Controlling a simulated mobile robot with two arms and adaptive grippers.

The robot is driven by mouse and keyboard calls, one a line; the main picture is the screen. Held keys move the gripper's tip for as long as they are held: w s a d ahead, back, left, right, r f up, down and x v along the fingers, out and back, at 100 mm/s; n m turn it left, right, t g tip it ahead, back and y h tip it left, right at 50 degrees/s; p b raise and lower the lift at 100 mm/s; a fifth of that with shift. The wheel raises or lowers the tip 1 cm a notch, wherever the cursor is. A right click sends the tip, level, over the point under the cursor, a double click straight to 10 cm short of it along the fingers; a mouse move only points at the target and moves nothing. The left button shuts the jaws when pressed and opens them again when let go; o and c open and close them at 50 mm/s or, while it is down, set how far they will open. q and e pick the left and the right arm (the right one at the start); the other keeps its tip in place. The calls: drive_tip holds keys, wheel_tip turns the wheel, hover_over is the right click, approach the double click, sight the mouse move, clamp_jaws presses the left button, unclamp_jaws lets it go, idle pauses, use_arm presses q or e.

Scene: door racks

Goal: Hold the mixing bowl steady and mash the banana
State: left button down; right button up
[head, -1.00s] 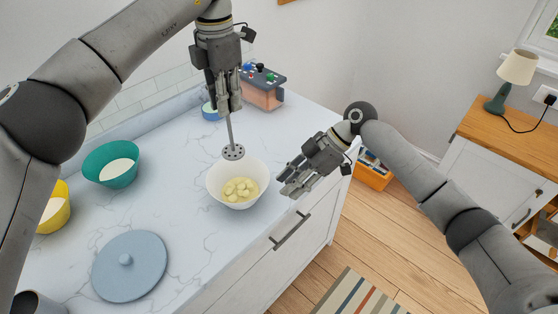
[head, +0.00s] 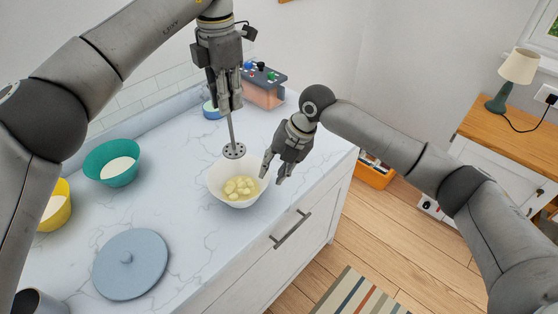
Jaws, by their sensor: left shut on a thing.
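The white mixing bowl (head: 229,204) stands upright on the marble counter with pale banana pieces (head: 241,187) in it. My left gripper (head: 230,108) is shut on the handle of a masher, pointing down. The masher's round, holed head (head: 234,151) is above the far rim of the bowl, clear of the banana. My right gripper (head: 271,177) is open at the right side of the bowl, its fingers pointing down close to the rim. I cannot tell whether a finger touches the bowl.
A teal bowl (head: 101,174) and a yellow bowl (head: 55,214), both with pale contents, stand to the left. A blue-grey round lid (head: 152,275) lies in front. A box with coloured knobs (head: 262,92) is at the back.

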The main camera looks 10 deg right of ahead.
sight(262, 187)
drive_tip(key=x, duration=0.8)
drive_tip(key=shift+a+f, duration=0.15)
drive_tip(key=shift+f, duration=0.15)
drive_tip(key=shift+c, duration=0.5)
clamp_jaws()
